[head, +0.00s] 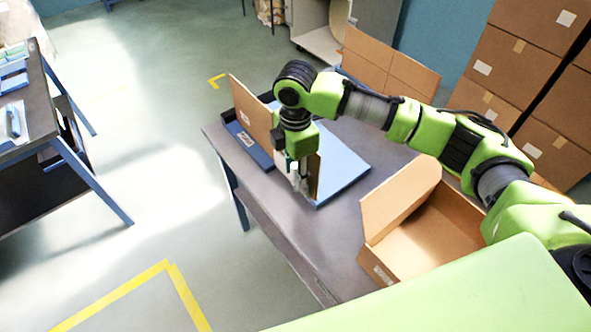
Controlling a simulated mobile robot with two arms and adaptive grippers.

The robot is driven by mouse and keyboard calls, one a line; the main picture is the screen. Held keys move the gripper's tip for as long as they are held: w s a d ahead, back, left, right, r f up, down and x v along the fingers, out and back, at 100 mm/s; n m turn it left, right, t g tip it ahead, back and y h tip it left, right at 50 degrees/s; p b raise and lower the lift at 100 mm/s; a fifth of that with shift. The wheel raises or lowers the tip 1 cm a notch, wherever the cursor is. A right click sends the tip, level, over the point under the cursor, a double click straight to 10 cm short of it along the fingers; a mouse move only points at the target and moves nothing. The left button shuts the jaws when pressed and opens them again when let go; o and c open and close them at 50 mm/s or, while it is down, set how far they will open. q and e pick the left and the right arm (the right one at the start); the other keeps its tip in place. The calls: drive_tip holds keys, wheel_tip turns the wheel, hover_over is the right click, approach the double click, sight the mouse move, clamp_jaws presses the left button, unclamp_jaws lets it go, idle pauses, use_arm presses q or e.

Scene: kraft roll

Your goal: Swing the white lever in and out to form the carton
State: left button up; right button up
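My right arm reaches in from the right, and its gripper (299,181) points down over the table, at the near edge of a blue plate (343,165). Pale, whitish parts show at its fingertips; I cannot tell which of them is the white lever and which are fingers, nor whether the gripper is open or shut. A brown cardboard panel (250,112) stands upright behind the wrist. A narrow strip of brown board shows just right of the fingers. The arm hides part of the plate and the panel. My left gripper is out of view.
An open carton (420,235) with a raised flap sits at the table's (290,225) right side. A dark blue tray (247,146) lies at its left end. Stacked cartons (510,70) stand at the back right. The table's front-left strip is clear. Another table (25,110) stands left.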

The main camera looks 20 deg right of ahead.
drive_tip(key=shift+c, duration=1.1)
clamp_jaws()
drive_tip(key=shift+d+r+p, duration=0.25)
drive_tip(key=shift+d+p, duration=0.35)
drive_tip(key=shift+p, duration=0.3)
drive_tip(key=shift+w+d, duration=0.1)
drive_tip(key=shift+d, duration=0.2)
drive_tip(key=shift+d+f, duration=0.15)
drive_tip(key=shift+o, duration=1.1)
unclamp_jaws()
wheel_tip(320, 180, up, 12)
